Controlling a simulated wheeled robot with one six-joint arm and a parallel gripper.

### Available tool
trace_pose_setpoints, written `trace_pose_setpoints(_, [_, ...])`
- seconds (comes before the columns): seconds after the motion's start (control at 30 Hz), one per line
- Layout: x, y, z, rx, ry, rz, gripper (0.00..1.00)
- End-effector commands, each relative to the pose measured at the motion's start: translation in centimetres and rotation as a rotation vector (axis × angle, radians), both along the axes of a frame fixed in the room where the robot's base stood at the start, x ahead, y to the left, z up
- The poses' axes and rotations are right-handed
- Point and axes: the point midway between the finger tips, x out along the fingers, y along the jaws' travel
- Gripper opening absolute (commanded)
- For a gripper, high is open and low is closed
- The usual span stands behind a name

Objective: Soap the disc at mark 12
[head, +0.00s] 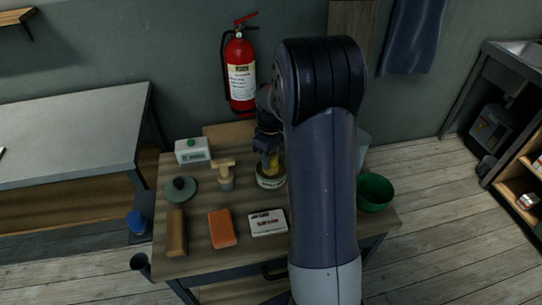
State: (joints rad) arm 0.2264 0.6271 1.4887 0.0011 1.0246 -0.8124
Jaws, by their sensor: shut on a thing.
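A round grey-green disc-like piece with a dark knob (180,188) lies on the left of the wooden table; I cannot read any mark 12 on it. My gripper (268,152) points down over a round pale tin (271,182) with a label band. It is shut on a yellowish piece (269,166), perhaps a brush, whose lower end is at or in the tin's mouth. I cannot tell whether it touches the contents. My arm hides the table to the right of the tin.
On the table (200,262) are a white-green box (192,151), a wooden-handled tool (224,172), a brown block (176,232), an orange block (222,229), a white-red packet (268,222) and a green bowl (375,192). A fire extinguisher (241,75) hangs behind.

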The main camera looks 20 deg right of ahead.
Motion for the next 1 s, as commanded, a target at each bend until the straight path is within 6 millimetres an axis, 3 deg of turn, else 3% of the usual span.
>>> trace_pose_setpoints(0.8, [0.0, 0.0, 6.6, 0.0, 0.0, 0.0, 0.2])
trace_pose_setpoints(1.0, [0.0, 0.0, 7.0, 0.0, 0.0, 0.0, 0.2])
